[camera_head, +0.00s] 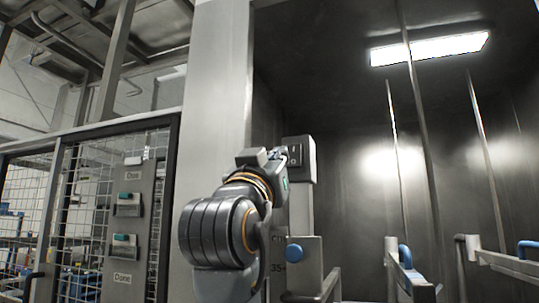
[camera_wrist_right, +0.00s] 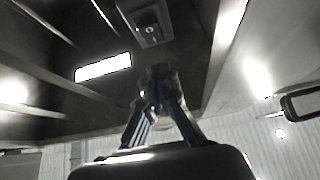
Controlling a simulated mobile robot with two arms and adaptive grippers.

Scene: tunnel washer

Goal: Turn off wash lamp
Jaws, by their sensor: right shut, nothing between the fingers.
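The wash lamp (camera_head: 430,48) is a bright rectangular panel on the dark ceiling of the wash bay, and it is lit. It also shows in the right wrist view (camera_wrist_right: 103,67). A grey switch box (camera_head: 308,158) is on the light post beside the bay; its face with a small round control shows in the right wrist view (camera_wrist_right: 151,24). My right gripper (camera_head: 284,154) is shut and empty, just beside the box. In the right wrist view its fingertips (camera_wrist_right: 159,72) appear below the box with a visible gap. My left gripper is not in view.
A panel with teal switches (camera_head: 126,204) stands at left by a wire mesh fence (camera_head: 84,225). A blue round button (camera_head: 294,252) sits on a plate below the switch box. Metal rails with blue parts (camera_head: 405,257) stand in the bay at lower right.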

